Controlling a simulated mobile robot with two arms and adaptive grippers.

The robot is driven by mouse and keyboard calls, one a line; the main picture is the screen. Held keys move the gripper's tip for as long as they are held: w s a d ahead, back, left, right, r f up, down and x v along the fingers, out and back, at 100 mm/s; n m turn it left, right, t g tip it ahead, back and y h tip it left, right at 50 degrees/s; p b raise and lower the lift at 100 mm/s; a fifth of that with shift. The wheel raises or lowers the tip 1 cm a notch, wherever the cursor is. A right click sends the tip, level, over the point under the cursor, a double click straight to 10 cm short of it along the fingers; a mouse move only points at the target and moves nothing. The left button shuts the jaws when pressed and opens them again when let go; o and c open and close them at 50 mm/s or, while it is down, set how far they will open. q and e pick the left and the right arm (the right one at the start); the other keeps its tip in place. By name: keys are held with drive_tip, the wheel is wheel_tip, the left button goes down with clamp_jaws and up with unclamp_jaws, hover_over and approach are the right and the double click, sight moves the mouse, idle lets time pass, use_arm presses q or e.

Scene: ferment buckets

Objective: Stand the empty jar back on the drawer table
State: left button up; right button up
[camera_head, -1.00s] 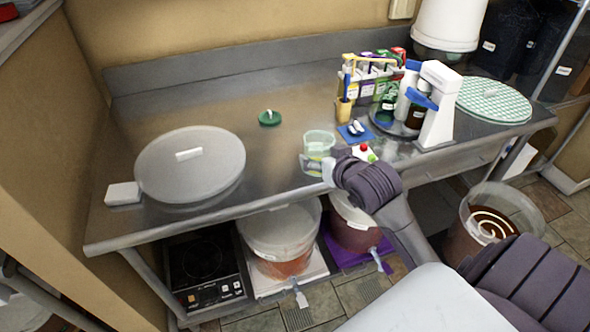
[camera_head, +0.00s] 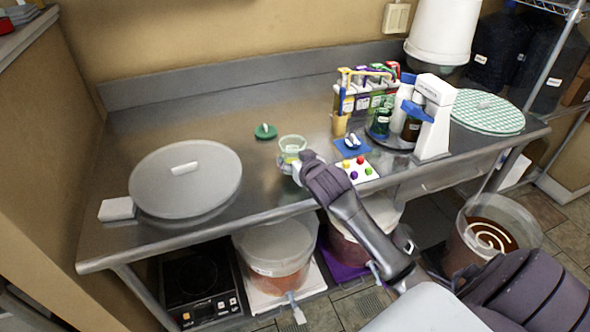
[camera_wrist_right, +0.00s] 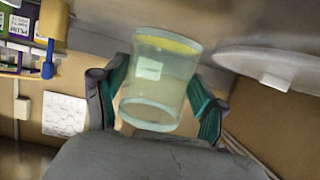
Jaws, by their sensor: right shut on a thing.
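The empty jar (camera_head: 292,145) is clear with a pale green tint and a small white label, and looks roughly upright. My right gripper (camera_head: 290,166) is shut on it, over the drawer table (camera_head: 215,120). In the right wrist view the jar (camera_wrist_right: 155,85) sits between the two fingers of the right gripper (camera_wrist_right: 160,105), one on each side. I cannot tell whether the jar's base touches the table top. My left gripper is not in view.
A green lid (camera_head: 265,132) lies just left of the jar. A large round lid (camera_head: 185,190) covers the table's left part. A white card with coloured dots (camera_head: 358,175), a blue mat (camera_head: 350,152) and a yellow cup (camera_head: 340,124) stand right. Bare steel lies behind.

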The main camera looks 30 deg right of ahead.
drive_tip(key=shift+f, duration=2.05)
drive_tip(key=o, duration=1.5)
drive_tip(key=shift+f, duration=0.15)
drive_tip(key=shift+r, duration=0.2)
drive_tip(key=v, duration=1.2)
